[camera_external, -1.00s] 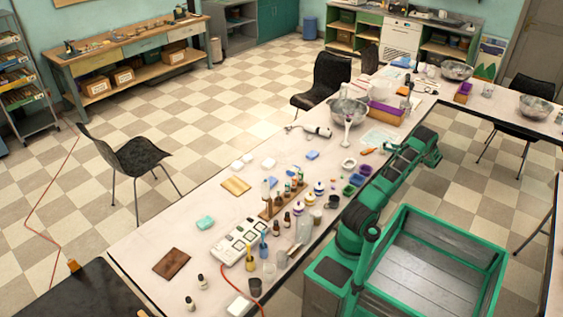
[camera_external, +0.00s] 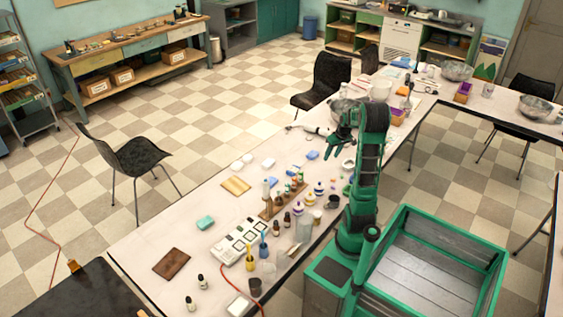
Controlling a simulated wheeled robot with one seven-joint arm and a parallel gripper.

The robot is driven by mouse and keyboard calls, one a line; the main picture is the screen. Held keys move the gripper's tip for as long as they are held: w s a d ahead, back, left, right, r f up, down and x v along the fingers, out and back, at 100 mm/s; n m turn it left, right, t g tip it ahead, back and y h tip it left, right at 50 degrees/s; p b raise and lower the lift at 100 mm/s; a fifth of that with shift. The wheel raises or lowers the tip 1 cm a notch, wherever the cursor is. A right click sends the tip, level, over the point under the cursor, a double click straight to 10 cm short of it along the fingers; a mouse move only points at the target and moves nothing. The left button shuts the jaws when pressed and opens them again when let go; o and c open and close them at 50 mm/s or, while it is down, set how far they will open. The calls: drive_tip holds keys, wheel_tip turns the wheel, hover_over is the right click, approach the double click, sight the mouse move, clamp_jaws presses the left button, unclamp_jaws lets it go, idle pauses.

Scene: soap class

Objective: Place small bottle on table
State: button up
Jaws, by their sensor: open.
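Several small bottles stand on the long white table (camera_external: 150,262); I cannot tell which one the task means. Small amber bottles (camera_external: 287,220) stand beside a wooden rack (camera_external: 268,212) that holds more bottles. White bottles with blue bands (camera_external: 319,188) stand right of the rack. My gripper (camera_external: 337,146) is open over the table's far part, beyond these bottles. No bottle shows in it, though its fingers are small in this view. My arm hides part of the table's right side.
A white power strip or device (camera_external: 239,241), a beaker (camera_external: 304,232) and cups crowd the middle. A metal bowl (camera_external: 343,108) is partly behind my gripper. A brown mat (camera_external: 171,263) and a green soap piece (camera_external: 205,222) lie left, with clear table around them.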

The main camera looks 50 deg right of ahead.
drive_tip(key=s+a+r+m+g, duration=0.1)
drive_tip(key=s+a+m+g, duration=0.1)
drive_tip(key=s+a, duration=1.5)
drive_tip(key=shift+a+g, duration=0.7)
drive_tip(key=shift+a, duration=0.45)
drive_tip(key=shift+w+r, duration=0.1)
